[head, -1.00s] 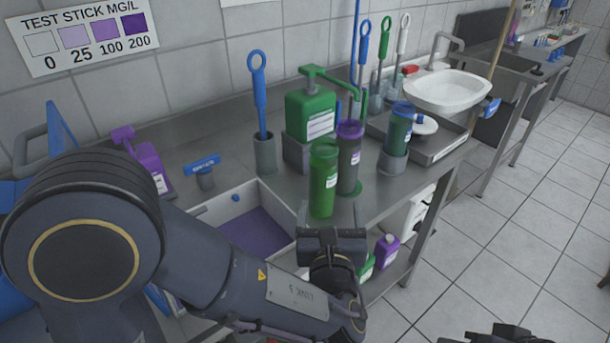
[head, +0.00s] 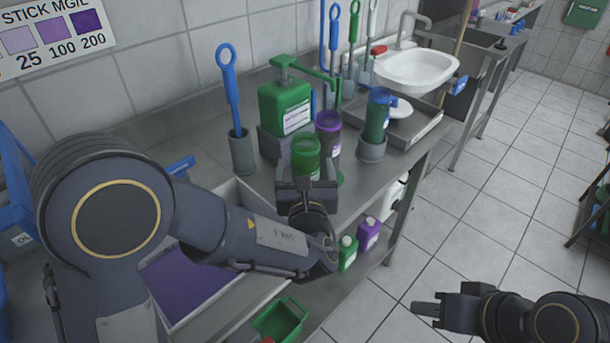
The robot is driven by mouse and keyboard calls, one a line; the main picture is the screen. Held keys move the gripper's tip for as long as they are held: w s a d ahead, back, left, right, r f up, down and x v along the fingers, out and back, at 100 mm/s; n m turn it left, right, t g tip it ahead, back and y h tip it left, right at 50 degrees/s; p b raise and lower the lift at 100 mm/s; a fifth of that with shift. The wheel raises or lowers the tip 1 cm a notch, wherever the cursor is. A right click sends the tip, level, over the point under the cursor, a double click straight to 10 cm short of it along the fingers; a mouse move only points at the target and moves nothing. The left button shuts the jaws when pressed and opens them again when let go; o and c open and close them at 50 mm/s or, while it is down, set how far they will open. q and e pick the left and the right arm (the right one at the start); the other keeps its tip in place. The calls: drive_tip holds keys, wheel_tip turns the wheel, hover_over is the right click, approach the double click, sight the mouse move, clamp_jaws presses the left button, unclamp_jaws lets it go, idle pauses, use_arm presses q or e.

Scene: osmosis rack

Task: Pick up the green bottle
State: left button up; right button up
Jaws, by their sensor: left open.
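A green see-through spray-type bottle (head: 306,152) stands upright on the steel counter, beside a dark bottle with a purple top (head: 328,130). My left gripper (head: 307,168) is open in front of the green bottle, one finger to each side in the picture. Its body hides the bottle's lower part, and I cannot tell whether the fingers touch it. A green pump canister (head: 285,106) stands behind to the left. A smaller green bottle (head: 347,252) is on the lower shelf. My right gripper (head: 424,308) is over the floor at the lower right, away from the counter; its jaw opening is unclear.
A blue-green bottle (head: 377,118) stands in a grey holder to the right, near a steel tray (head: 425,125). A blue-handled brush (head: 229,85) stands at the left. A basin with purple liquid (head: 190,280) is at the near left.

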use_arm(q)
drive_tip(key=shift+w, duration=0.1)
drive_tip(key=c, duration=1.1)
drive_tip(key=shift+o, duration=0.2)
drive_tip(key=shift+r, duration=0.1)
